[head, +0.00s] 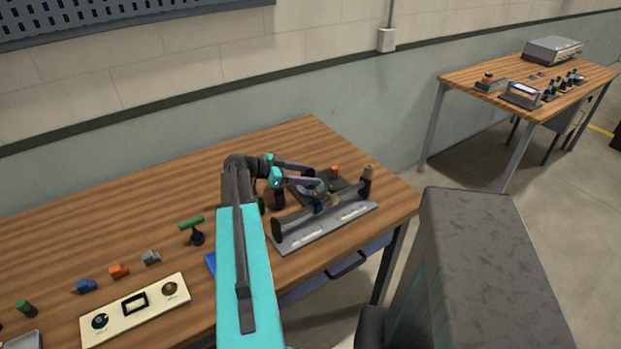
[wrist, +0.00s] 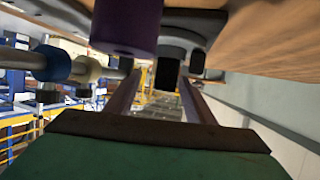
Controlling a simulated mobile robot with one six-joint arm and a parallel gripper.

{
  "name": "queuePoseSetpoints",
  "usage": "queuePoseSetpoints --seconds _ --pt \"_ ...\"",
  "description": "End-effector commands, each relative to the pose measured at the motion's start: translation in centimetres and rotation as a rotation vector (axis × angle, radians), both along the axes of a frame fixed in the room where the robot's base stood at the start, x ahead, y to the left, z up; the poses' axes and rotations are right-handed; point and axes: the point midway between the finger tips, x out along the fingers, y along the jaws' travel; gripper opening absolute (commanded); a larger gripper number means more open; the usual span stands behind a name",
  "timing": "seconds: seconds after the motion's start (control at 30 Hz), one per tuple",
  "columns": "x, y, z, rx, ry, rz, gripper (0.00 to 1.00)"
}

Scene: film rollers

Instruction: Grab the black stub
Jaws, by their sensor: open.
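My gripper (head: 318,179) is open above the right part of the table, over a dark plate (head: 345,188) behind the roller stand. In the wrist view the two fingers of my gripper (wrist: 162,82) point away from the camera, with a gap between them. A small black block (wrist: 167,73), which looks like the black stub, shows between and just beyond the fingertips. I cannot tell whether they touch it. In the head view I cannot make out the stub near the gripper. A purple cylinder (wrist: 127,25) is close above the left finger; it also shows in the head view (head: 279,198).
The roller stand (head: 320,228) with its horizontal bar lies in front of the gripper. An orange piece (head: 334,171) is just behind it. A green-topped part (head: 192,224), small blocks and a cream panel (head: 135,311) are farther left. The back left of the table is clear.

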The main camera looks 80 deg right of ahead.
Motion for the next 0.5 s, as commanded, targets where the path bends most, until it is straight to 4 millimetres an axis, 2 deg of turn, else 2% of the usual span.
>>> queuePoseSetpoints --seconds 0.27,0.5 --pt "-0.1 -0.1 0.0 0.000 0.000 0.000 0.49" --pt "-1.3 -1.3 -0.6 0.001 0.000 -0.002 0.49"
